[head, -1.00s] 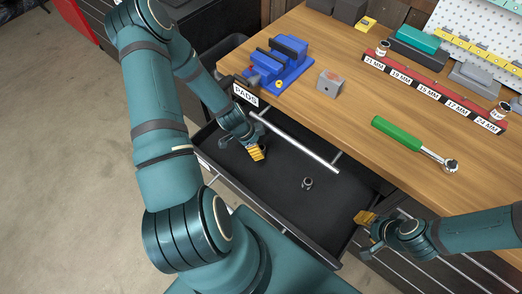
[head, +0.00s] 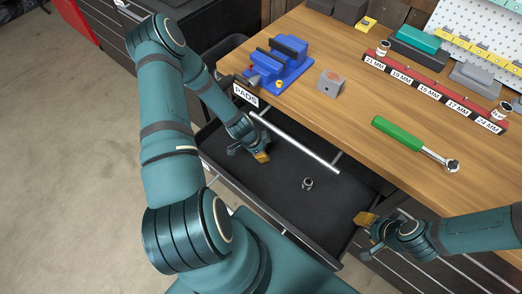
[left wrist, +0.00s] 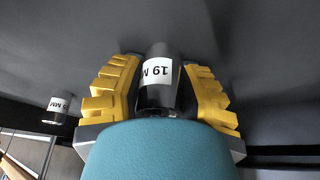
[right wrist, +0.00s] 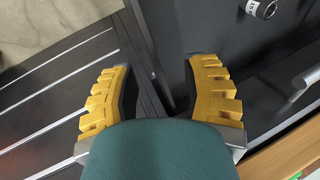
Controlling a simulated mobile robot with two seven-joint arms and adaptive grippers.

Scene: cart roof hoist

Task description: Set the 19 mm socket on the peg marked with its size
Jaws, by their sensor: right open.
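The 19 mm socket (left wrist: 160,80), dark with a white size label, is between the fingers of my left gripper (left wrist: 162,85) in the left wrist view, and both pads appear to touch it. In the head view my left gripper (head: 262,157) is inside the open drawer; it hides the socket there. The red peg rail (head: 432,92) lies at the back of the bench, with labels 21, 19, 15, 17 and 24 MM. The 19 MM label (head: 401,75) is second from left. My right gripper (head: 366,219) is open and empty at the drawer's right front corner.
Sockets sit at the 21 MM end (head: 383,47) and 24 MM end (head: 501,111) of the rail. A green-handled ratchet (head: 400,135), a grey block (head: 330,84) and a blue vise (head: 277,62) are on the bench.

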